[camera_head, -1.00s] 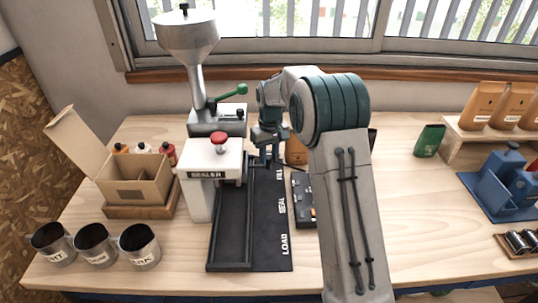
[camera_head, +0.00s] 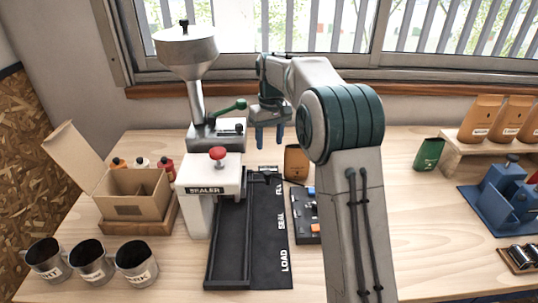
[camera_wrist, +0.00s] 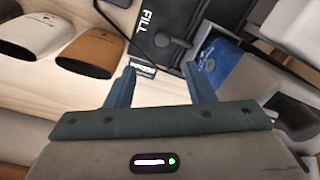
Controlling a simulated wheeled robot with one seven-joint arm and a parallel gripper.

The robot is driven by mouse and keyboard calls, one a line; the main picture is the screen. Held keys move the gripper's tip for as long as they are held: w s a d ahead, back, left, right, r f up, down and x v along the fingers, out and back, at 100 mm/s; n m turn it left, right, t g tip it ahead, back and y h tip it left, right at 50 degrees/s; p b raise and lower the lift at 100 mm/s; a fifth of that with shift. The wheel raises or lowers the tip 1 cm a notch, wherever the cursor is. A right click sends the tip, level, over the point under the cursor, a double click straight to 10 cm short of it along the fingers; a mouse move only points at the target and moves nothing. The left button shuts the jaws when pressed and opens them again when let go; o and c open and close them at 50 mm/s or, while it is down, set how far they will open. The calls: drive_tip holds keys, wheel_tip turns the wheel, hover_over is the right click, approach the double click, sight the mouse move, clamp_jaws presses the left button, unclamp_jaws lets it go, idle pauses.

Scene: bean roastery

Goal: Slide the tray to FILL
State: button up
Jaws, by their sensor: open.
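A black track mat (camera_head: 270,235) marked LOAD, SEAL and FILL runs away from the front edge, with a dark rail channel (camera_head: 228,245) along its left side. A small dark piece with a pale top (camera_head: 268,169), which looks like part of the tray, is at the far end beside FILL. The wrist view shows the FILL end of the mat (camera_wrist: 128,38) and a dark block (camera_wrist: 165,32) beside it; the tray's outline is unclear. My gripper (camera_head: 270,140) is open and empty, pointing down above and behind the FILL end, apart from it.
The white sealer (camera_head: 208,190) with a red knob and the funnel machine (camera_head: 188,52) with a green lever stand left of the track. A brown pouch (camera_head: 296,163) and a dark box (camera_head: 305,215) stand on its right. Three cups (camera_head: 92,262) are front left.

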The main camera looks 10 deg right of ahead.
wheel_tip(320, 180, up, 3)
drive_tip(key=shift+f, duration=0.2)
drive_tip(key=s+d+r+m+t, duration=0.1)
drive_tip(key=s+d+m, duration=0.15)
drive_tip(key=s, duration=0.95)
drive_tip(key=s+d+r+m+t, duration=0.1)
drive_tip(key=s+d, duration=0.3)
drive_tip(key=s, duration=0.9)
drive_tip(key=s+f+m+t, duration=0.1)
drive_tip(key=s+f, duration=0.4)
drive_tip(key=s, duration=0.5)
drive_tip(key=shift+d+f, duration=0.15)
drive_tip(key=shift+d, duration=0.25)
drive_tip(key=shift+c, duration=1.4)
drive_tip(key=shift+s+d, duration=0.1)
